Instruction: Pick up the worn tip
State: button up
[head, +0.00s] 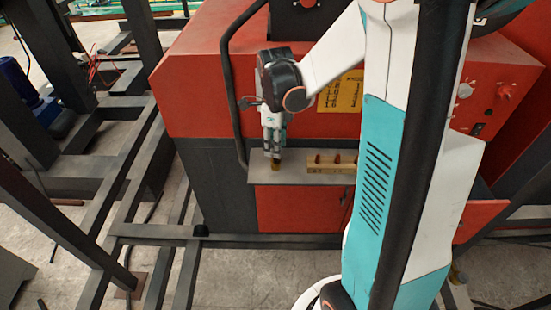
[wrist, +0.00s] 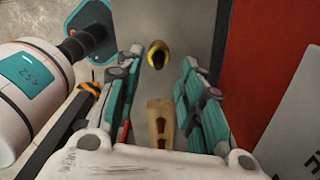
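The worn tip, a small brass-yellow piece with a dark centre, shows in the wrist view (wrist: 158,54), ahead of and between the fingertips. In the head view it (head: 276,165) stands on a grey shelf (head: 262,174), directly below my gripper (head: 273,152). My gripper points down at it. In the wrist view my gripper (wrist: 161,65) is open, with a clear gap between the two teal-padded fingers and nothing held. Neither finger visibly touches the tip. Exact height above it is hard to tell.
A wooden block with dark-red pieces (head: 325,163) sits on the shelf to the right; it (wrist: 160,118) shows between the fingers in the wrist view. A red machine (head: 205,105) stands behind. A black bent pipe (head: 233,100) runs close on the left. Dark steel beams (head: 150,235) surround the left floor.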

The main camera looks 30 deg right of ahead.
notch_tip(320, 180, down, 4)
jog(key=shift+s+f, duration=0.15)
grip_shut()
